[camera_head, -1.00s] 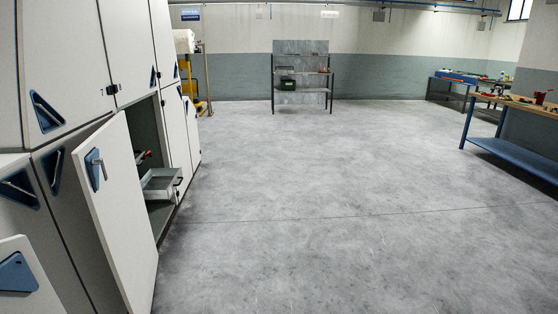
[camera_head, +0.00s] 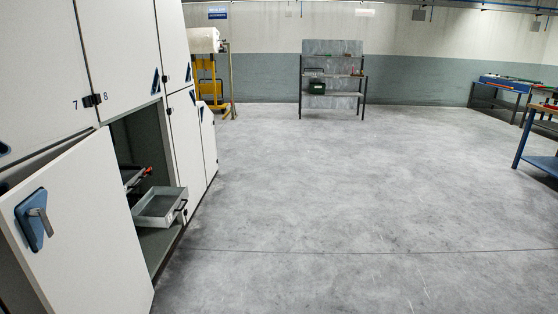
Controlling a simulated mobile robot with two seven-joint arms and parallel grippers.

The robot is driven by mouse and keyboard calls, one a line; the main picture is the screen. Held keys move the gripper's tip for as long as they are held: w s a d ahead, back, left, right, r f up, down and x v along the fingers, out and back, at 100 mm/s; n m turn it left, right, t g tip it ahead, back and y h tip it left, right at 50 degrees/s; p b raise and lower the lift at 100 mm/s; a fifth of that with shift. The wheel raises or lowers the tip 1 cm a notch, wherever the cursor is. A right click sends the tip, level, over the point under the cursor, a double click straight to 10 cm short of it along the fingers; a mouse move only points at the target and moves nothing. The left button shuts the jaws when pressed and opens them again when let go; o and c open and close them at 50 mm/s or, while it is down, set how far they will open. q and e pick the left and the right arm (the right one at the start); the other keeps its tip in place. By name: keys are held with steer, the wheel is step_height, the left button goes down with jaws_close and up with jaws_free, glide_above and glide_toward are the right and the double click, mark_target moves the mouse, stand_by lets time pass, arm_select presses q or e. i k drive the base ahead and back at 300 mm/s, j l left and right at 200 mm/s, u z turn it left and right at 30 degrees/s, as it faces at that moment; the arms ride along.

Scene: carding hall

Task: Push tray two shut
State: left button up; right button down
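A grey tray (camera_head: 160,207) sticks out of an open cabinet compartment at the left, pulled out past the cabinet front. It has a dark handle (camera_head: 181,207) on its front and a small pale label too small to read. Above and behind it, another tray (camera_head: 132,176) with a dark and red item sits inside the compartment, partly hidden by the open door. The white cabinet door (camera_head: 80,232) with a blue plate and grey lever handle (camera_head: 38,214) stands swung open in front of the compartment. Neither of my grippers is in view.
White cabinets marked 7 and 8 line the left side. The grey floor (camera_head: 340,200) to the right is clear. A metal shelf (camera_head: 333,80) and a yellow lift (camera_head: 209,85) stand by the back wall. Workbenches (camera_head: 543,140) stand at the right.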

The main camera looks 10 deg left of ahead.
mark_target(159, 208)
steer(key=i+u, duration=0.15)
steer(key=i, duration=0.5)
steer(key=i+l+u, duration=0.15)
steer(key=i, duration=0.5)
steer(key=i+j+u, duration=0.1)
steer(key=i+u, duration=0.35)
steer(key=i+l+u, duration=0.15)
steer(key=i+u, duration=0.25)
steer(key=i, duration=0.15)
steer(key=i+u, duration=0.4)
steer(key=i+l+u, duration=0.15)
steer(key=i+u, duration=0.2)
steer(key=i, duration=0.1)
